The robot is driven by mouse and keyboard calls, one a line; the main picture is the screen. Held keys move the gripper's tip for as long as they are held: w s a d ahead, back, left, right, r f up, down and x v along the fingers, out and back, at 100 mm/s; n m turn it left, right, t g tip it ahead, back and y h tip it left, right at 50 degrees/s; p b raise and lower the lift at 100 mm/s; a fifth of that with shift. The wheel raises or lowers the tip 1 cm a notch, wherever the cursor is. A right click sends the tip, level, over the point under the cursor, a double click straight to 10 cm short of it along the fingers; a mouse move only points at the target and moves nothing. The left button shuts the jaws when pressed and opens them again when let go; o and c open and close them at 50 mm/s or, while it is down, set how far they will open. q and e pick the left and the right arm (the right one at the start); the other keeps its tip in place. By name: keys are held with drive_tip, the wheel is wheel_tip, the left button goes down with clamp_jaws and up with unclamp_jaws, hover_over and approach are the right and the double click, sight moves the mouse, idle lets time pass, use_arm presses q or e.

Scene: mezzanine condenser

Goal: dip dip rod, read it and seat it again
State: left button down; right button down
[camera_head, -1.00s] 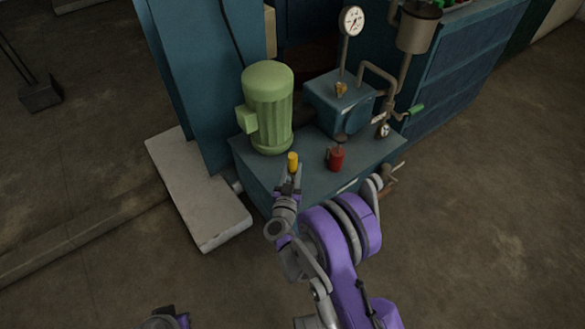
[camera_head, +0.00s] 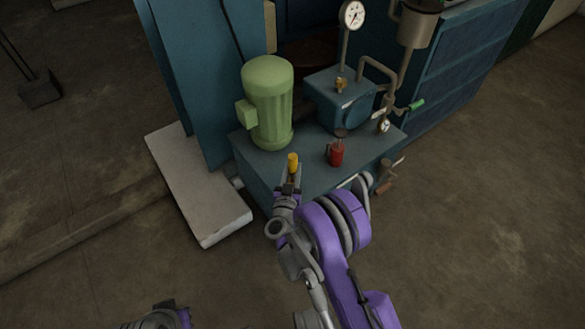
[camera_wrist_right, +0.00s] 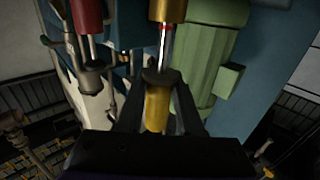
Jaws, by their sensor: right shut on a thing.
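The dip rod has a yellow handle (camera_head: 293,160), a dark collar and a silver shaft (camera_wrist_right: 166,42) with a red mark. My right gripper (camera_head: 290,187) is shut on the handle, above the front edge of the blue cabinet top. The right wrist view looks upside down. In it the handle (camera_wrist_right: 157,110) sits between the jaws (camera_wrist_right: 156,88). The silver shaft shows between the collar and a brass-yellow tube (camera_wrist_right: 167,8), in line with it. The rod's far end is hidden. My left gripper (camera_head: 167,304) only partly shows at the bottom edge.
A green motor (camera_head: 268,105) stands on the cabinet top (camera_head: 308,172), close behind and left of the handle. A red pump-like can (camera_head: 336,154) stands to the right. A blue box (camera_head: 338,100) with pipes and a gauge (camera_head: 353,15) is behind. A pale slab (camera_head: 197,190) lies left.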

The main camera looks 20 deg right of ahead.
sight(293, 179)
drive_tip(key=shift+f, duration=2.4)
drive_tip(key=shift+c, duration=2.4)
unclamp_jaws()
